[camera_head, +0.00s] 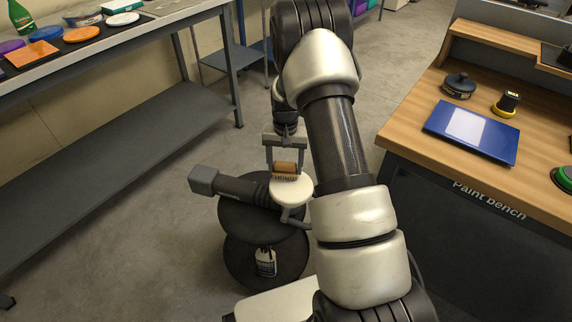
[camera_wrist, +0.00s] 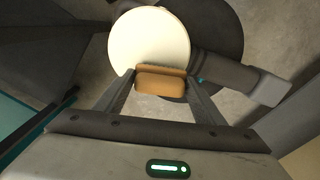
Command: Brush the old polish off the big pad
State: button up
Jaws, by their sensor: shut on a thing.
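A round cream pad (camera_head: 293,191) is on a dark polisher (camera_head: 243,189) lying on a round black stool (camera_head: 265,222). The pad also shows as a large pale disc in the wrist view (camera_wrist: 150,42). My gripper (camera_head: 285,170) is shut on a brush with a brown wooden back (camera_head: 285,167) and pale bristles. The brush is at the pad's far edge in the head view. In the wrist view the brush (camera_wrist: 161,82) sits between my fingers, overlapping the pad's lower edge. I cannot tell whether the bristles touch the pad.
A long shelf table (camera_head: 150,35) at left holds coloured pads. A labelled bottle (camera_head: 265,262) is on the stool's lower shelf. The floor between has free room.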

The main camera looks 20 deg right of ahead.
jog(key=shift+d+r+p, duration=0.15)
jog(key=shift+r+p, duration=2.05)
jog(key=shift+r, duration=1.65)
jog(key=s+a+r+n+p, duration=0.1)
jog(key=s+a+r+p, duration=0.2)
jog(key=r+p, duration=0.3)
jog(key=s+a+r+n+p, duration=0.2)
jog(key=s+r+p, duration=0.3)
jog(key=r, duration=0.8)
jog(key=s+a+r+n+p, duration=0.2)
jog(key=s+a+r+p, duration=0.2)
jog(key=r+p, duration=0.5)
jog(key=shift+r, duration=0.75)
